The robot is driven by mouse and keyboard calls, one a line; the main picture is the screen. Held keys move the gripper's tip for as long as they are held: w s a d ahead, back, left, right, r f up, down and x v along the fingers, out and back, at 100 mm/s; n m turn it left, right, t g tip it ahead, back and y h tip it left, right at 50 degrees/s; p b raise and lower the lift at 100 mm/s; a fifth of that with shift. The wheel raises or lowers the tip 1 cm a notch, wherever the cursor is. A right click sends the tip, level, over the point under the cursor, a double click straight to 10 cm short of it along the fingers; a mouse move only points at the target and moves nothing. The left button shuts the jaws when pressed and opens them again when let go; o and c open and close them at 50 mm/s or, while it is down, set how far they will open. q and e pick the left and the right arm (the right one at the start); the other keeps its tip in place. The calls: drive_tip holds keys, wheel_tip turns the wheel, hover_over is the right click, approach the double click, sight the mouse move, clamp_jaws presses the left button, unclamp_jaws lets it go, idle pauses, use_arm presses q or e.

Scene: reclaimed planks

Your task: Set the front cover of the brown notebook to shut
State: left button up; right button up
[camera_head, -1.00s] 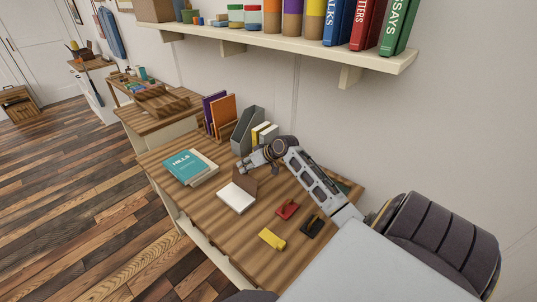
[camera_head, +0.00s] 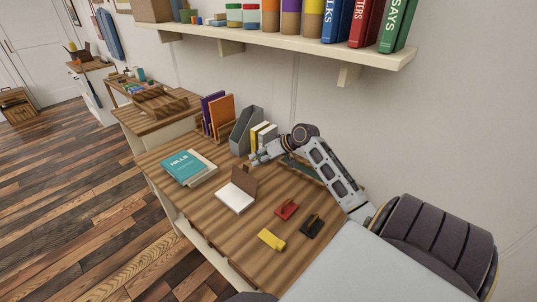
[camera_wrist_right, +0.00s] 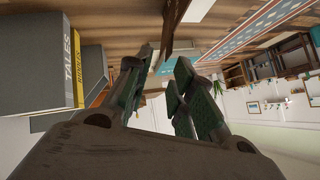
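The brown notebook lies open on the plank desk; its white pages (camera_head: 234,199) face up. Its brown front cover (camera_head: 244,179) stands raised at the back edge of the pages, on the side toward the wall. In the right wrist view the brown cover edge (camera_wrist_right: 173,18) shows beyond the fingertips. My right gripper (camera_head: 254,160) is behind and above the cover, apart from it. Its fingers (camera_wrist_right: 162,60) are spread with nothing between them in the wrist view. My left gripper is not in view.
A teal book (camera_head: 182,165) lies on another book left of the notebook. A grey file holder (camera_head: 246,131) with upright books stands behind the gripper. Red (camera_head: 287,209), yellow (camera_head: 271,239) and black (camera_head: 312,227) items lie in front right. A wall shelf (camera_head: 280,43) hangs above.

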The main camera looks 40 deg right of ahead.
drive_tip(key=shift+v, duration=2.6)
